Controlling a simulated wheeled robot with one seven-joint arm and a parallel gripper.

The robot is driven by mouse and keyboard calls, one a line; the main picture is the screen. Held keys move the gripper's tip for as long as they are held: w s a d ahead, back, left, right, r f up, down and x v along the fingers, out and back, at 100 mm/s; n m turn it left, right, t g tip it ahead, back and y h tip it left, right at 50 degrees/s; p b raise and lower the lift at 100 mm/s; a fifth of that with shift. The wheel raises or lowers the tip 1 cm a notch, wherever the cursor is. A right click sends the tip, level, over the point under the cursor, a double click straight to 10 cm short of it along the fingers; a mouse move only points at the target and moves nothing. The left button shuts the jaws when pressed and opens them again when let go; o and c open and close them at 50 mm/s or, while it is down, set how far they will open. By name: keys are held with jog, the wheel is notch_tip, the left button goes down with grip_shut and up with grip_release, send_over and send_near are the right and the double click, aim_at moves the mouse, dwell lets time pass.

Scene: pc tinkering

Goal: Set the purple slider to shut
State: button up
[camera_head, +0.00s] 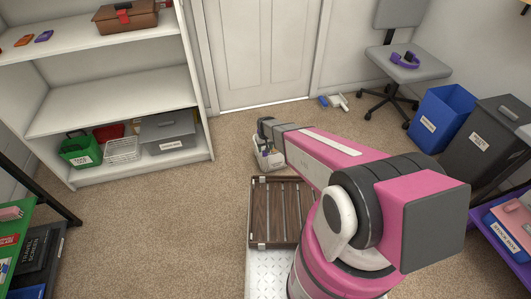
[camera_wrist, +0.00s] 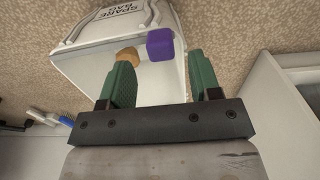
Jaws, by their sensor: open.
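The purple slider (camera_wrist: 160,44) is a small block on the upper edge of a white bag (camera_wrist: 110,27) with a "SPARE BAG" label. A tan, rounded piece (camera_wrist: 127,56) sits beside it to the left. My gripper (camera_wrist: 157,72) is open, with two green fingers either side of the slider's line in the wrist view; it looks empty, and I cannot tell whether a finger touches the slider. In the head view the bag (camera_head: 268,163) stands on the floor under my arm's end, and the slider is too small there to judge.
A slatted brown wooden piece (camera_head: 281,209) lies just in front of the bag. A white shelf unit (camera_head: 118,102) stands left, an office chair (camera_head: 408,66) and blue bin (camera_head: 441,117) right. Blue and white items (camera_head: 334,101) lie near the door. Carpet left of the bag is clear.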

jog(key=shift+f, duration=2.1)
grip_shut()
jog(key=w+d, duration=0.2)
jog(key=d, duration=0.5)
jog(key=w+d, duration=0.2)
jog(key=d, duration=0.5)
jog(key=shift+w+d, duration=0.35)
grip_release()
notch_tip(320, 180, up, 11)
